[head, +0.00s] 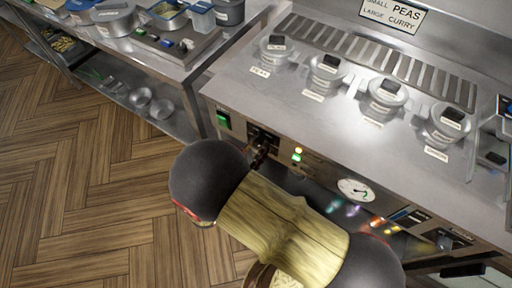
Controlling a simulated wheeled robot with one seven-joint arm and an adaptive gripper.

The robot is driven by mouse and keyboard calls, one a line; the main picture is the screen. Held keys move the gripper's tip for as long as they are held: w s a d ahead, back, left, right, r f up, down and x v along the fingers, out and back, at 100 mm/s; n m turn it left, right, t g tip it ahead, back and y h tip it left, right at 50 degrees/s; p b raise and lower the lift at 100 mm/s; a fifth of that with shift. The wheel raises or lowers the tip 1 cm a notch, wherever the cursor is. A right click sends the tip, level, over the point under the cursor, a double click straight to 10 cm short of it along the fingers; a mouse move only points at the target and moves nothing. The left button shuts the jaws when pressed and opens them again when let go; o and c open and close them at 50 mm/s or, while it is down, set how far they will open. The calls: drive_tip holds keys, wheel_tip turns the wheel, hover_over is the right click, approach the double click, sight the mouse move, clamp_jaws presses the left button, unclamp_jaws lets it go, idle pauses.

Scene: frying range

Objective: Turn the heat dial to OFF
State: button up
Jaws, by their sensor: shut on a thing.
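The heat dial sits on the front panel of the steel range (330,168), at a dark control plate (264,133). My gripper (261,152) is at this plate, small and dark in the head view, and is shut on the heat dial. The fingers and my arm hide the dial, so its pointer and its OFF mark cannot be read. My arm comes in from the lower right and covers part of the panel.
A green switch (223,121) is left of the plate, and lit indicator lamps (297,155) and a round gauge (356,190) are to its right. Several lidded pots (328,70) stand on the range top. A steel side table (165,62) is at upper left. The wooden floor (80,180) is clear.

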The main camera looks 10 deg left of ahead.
drive_tip(key=shift+r+n+p, duration=0.1)
drive_tip(key=shift+n+p, duration=0.2)
drive_tip(key=shift+p, duration=0.3)
drive_tip(key=shift+r+n+p, duration=0.1)
drive_tip(key=shift+n+p, duration=0.4)
drive_tip(key=shift+p, duration=0.5)
drive_tip(key=n+p, duration=0.2)
drive_tip(key=p, duration=0.1)
drive_tip(key=shift+n+p, duration=0.3)
drive_tip(key=shift+p, duration=0.1)
drive_tip(key=n+p, duration=0.3)
drive_tip(key=p, duration=0.1)
drive_tip(key=shift+n, duration=0.3)
drive_tip(key=n+p, duration=0.3)
drive_tip(key=shift+n, duration=0.3)
drive_tip(key=n+p, duration=0.3)
drive_tip(key=n, duration=0.3)
drive_tip(key=shift+n+y, duration=0.3)
drive_tip(key=n+p, duration=0.2)
drive_tip(key=n, duration=0.4)
drive_tip(key=shift+f, duration=0.2)
drive_tip(key=shift+n, duration=0.3)
